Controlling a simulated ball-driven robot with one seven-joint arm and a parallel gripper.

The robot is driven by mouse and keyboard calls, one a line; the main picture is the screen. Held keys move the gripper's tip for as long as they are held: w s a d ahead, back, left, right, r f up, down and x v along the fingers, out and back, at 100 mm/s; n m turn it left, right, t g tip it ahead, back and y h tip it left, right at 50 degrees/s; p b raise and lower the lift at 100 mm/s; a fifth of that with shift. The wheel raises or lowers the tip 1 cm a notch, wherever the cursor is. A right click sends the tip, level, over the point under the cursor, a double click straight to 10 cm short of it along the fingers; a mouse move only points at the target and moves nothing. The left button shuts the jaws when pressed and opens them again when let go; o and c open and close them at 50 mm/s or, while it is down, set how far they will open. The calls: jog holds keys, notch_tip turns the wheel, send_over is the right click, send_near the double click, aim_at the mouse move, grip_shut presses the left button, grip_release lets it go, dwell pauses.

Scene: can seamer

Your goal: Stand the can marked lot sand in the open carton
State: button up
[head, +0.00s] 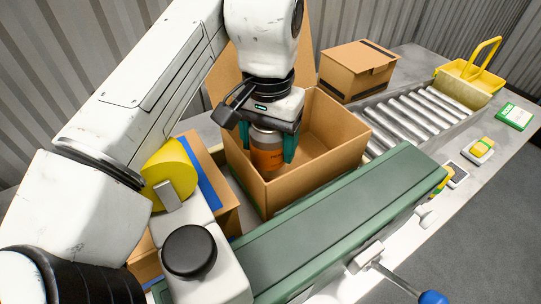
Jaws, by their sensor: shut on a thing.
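My gripper (268,151) is shut on a can (267,150) with a silver top and an orange label. The can is upright, inside the mouth of the open carton (340,148), towards its left side. The marking on the label is too small to read. I cannot tell whether the can's base touches the carton floor, since the near wall hides its lower part. The carton's flap stands up at the back.
A green conveyor belt (320,235) runs along the carton's near side. A closed box (358,70) and a roller track (425,118) are behind and right. A yellow basket (468,78) stands farther right. A yellow roll (169,174) is at left.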

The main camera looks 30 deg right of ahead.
aim_at(269, 158)
jog(key=shift+f, duration=2.05)
jog(key=shift+f, duration=0.15)
jog(key=o, duration=1.3)
jog(key=shift+s, duration=0.1)
jog(key=shift+o, duration=0.2)
notch_tip(269, 158, up, 12)
jog(key=p, duration=1.1)
